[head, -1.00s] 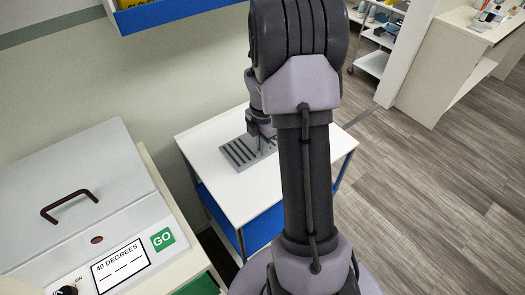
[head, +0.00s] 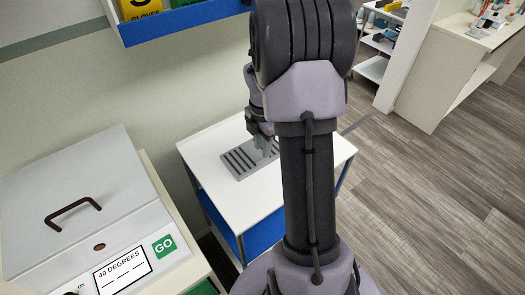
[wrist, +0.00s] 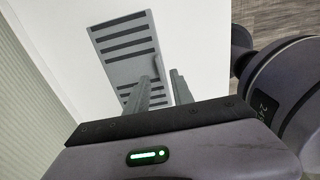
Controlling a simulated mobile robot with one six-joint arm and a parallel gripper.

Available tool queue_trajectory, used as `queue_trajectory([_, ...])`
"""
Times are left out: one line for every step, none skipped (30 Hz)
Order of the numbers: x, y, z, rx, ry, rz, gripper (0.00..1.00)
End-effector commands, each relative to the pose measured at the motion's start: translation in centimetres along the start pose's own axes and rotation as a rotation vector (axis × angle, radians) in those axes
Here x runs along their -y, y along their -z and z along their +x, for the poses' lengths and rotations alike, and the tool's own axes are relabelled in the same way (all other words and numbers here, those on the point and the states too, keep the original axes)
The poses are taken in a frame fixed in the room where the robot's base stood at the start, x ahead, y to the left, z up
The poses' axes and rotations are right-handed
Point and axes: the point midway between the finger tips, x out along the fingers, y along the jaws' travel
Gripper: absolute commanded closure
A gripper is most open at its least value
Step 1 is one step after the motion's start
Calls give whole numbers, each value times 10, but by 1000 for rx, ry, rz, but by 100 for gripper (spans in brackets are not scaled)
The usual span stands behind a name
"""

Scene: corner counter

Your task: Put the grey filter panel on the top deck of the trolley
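The grey filter panel (head: 238,163), a flat plate with dark slots, lies on the white top deck (head: 207,150) of the trolley. It also shows flat on the deck in the wrist view (wrist: 127,47). My gripper (head: 266,148) is at the panel's right end in the head view, with its fingers pointing down. In the wrist view my gripper (wrist: 164,82) has a gap between its two grey fingers, at the panel's near end. The fingertips overlap the panel in view, so I cannot tell whether they touch it.
A grey-lidded unit with a brown handle (head: 73,211) and a green GO button stands at the left. A blue-edged shelf (head: 180,20) hangs on the wall above. Bare deck surrounds the panel. Open wooden floor (head: 430,200) lies at the right.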

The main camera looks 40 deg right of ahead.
Motion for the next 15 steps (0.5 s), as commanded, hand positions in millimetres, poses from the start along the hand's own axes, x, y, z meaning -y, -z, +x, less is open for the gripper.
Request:
queue_trajectory([-1,0,-22,2,-4,0,72])
queue_trajectory([0,0,-30,1,-2,0,72])
queue_trajectory([-1,0,-41,2,-3,0,72])
queue_trajectory([-1,0,-48,2,-3,0,72])
queue_trajectory([0,0,-54,2,-3,0,72])
queue_trajectory([0,0,-61,1,-2,0,72])
queue_trajectory([0,0,-66,1,-2,0,72])
queue_trajectory([0,0,-69,0,-1,0,72])
queue_trajectory([0,0,-73,0,-1,0,72])
queue_trajectory([0,0,-75,0,-1,-1,72])
queue_trajectory([0,0,-76,0,-1,-1,72])
queue_trajectory([0,0,-76,0,0,-1,72])
queue_trajectory([0,0,-77,0,0,-1,72])
queue_trajectory([0,0,-77,0,0,0,72])
queue_trajectory([0,3,-79,1,-5,13,72])
